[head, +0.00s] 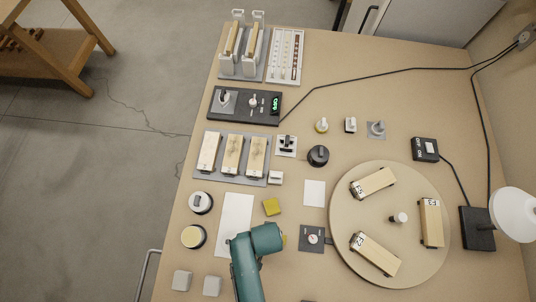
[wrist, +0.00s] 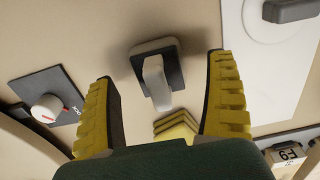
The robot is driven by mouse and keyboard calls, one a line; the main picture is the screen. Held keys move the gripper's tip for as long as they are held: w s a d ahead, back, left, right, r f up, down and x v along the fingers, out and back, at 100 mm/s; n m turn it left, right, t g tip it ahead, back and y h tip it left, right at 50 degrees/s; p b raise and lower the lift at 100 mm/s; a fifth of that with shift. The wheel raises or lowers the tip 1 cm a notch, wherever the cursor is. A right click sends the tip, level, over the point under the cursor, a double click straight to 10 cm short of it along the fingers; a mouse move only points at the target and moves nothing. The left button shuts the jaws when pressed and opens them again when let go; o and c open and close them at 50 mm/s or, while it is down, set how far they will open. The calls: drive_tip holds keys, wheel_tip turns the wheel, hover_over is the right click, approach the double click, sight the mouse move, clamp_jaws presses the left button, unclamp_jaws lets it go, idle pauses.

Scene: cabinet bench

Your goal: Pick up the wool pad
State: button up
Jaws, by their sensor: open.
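A yellow square pad (head: 271,206), the likeliest wool pad, lies on the bench just above my arm in the head view. Its material is too small to tell. My gripper (wrist: 162,66) is open and empty, with its ribbed yellow fingers apart. Between the fingers in the wrist view is a grey and black piece with a pale tongue (wrist: 154,82), which my arm hides in the head view. Below that piece, a yellow layered shape (wrist: 177,130) shows above my palm; it seems to be the pad, partly hidden. I see no contact with the fingers.
A dial plate (head: 311,238) stands right of my arm, also at left in the wrist view (wrist: 45,108). A white sheet (head: 236,215) lies left of the pad, and a small white card (head: 314,193) right. A round turntable (head: 395,180) with wooden blocks is farther right.

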drive_tip(key=shift+s+f, duration=0.1)
drive_tip(key=shift+f, duration=0.85)
drive_tip(key=c, duration=1.2)
drive_tip(key=shift+r, duration=0.1)
wheel_tip(320, 180, up, 10)
drive_tip(key=p, duration=0.2)
drive_tip(key=shift+p, duration=0.35)
